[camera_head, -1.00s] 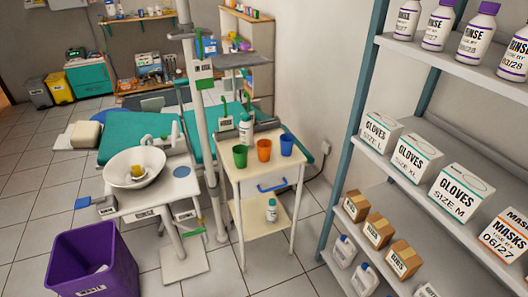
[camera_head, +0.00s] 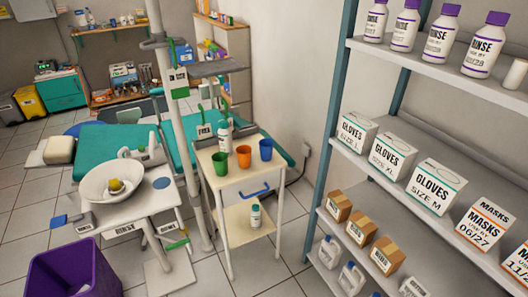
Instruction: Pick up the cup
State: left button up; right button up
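Three cups stand upright in a row on the white cart (camera_head: 238,189): a green cup (camera_head: 220,163), an orange cup (camera_head: 243,156) and a blue cup (camera_head: 266,149). A small yellow cup-like thing (camera_head: 116,186) sits in the white basin (camera_head: 98,192) at left; its exact shape is hard to tell. A plain white cylinder (camera_head: 515,74), possibly a cup, lies or stands on the top shelf at the right edge. Neither of my grippers is in view.
A metal shelf (camera_head: 385,177) with rinse bottles (camera_head: 440,38), glove boxes (camera_head: 390,157) and brown boxes (camera_head: 361,231) fills the right. A purple bin (camera_head: 60,275) stands front left. Tiled floor is free in front of the cart.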

aim_at(220, 160)
jog(key=i+j+z, duration=0.15)
jog(key=i, duration=0.25)
jog(key=i+j+z, duration=0.1)
jog(key=i, duration=0.25)
jog(key=i+j+z, duration=0.15)
jog(key=i+j, duration=0.1)
jog(key=i, duration=0.15)
